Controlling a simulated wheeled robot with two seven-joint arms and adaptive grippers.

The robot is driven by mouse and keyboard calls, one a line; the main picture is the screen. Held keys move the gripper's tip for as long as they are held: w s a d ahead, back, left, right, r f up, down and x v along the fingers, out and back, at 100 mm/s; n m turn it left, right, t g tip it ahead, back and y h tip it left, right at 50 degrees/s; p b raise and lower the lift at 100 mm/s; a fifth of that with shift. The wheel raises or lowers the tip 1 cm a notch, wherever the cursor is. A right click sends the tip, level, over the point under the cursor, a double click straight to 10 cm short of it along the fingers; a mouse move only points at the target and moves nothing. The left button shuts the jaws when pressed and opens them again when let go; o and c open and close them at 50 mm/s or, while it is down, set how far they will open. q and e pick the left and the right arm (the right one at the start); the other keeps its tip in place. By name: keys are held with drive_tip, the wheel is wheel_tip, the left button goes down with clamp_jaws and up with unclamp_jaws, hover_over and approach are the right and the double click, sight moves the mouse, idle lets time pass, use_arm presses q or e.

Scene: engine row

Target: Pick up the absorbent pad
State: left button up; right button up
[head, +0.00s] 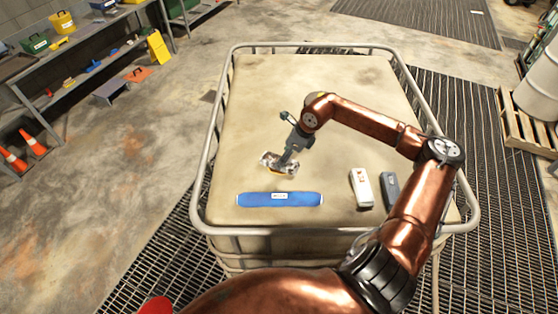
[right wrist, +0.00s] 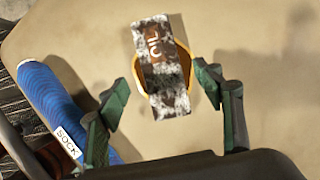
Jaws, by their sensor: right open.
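A speckled black-and-white piece with lettering that seems to read "OIL", which I take to be the absorbent pad (head: 268,158), lies on the beige tank top. In the right wrist view the pad (right wrist: 161,66) lies over an orange-yellow curved thing (right wrist: 184,62) that shows at both its sides. My right gripper (head: 284,158) is over the pad and partly hides it in the head view. In the right wrist view its green fingers (right wrist: 164,95) are apart, one toward each side of the pad, with nothing held. My left gripper is not in view.
A blue roll labelled SOCK (head: 258,199) lies in front of the pad. A white device (head: 361,188) and a grey one (head: 390,191) lie to the right. A metal rail (head: 211,128) rings the tank top (head: 330,80), whose far half is clear.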

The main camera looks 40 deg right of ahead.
drive_tip(key=p+x, duration=0.1)
drive_tip(key=x, duration=0.2)
drive_tip(key=shift+w+d+f, duration=0.1)
drive_tip(key=shift+w, duration=0.05)
drive_tip(key=shift+f, duration=0.25)
drive_tip(key=shift+w, duration=0.15)
drive_tip(key=shift+c, duration=0.4)
drive_tip(key=c, duration=0.5)
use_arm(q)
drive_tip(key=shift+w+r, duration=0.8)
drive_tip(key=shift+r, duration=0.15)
use_arm(e)
drive_tip(key=c, duration=0.7)
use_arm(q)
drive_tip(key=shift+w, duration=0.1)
use_arm(e)
drive_tip(key=shift+o, duration=0.2)
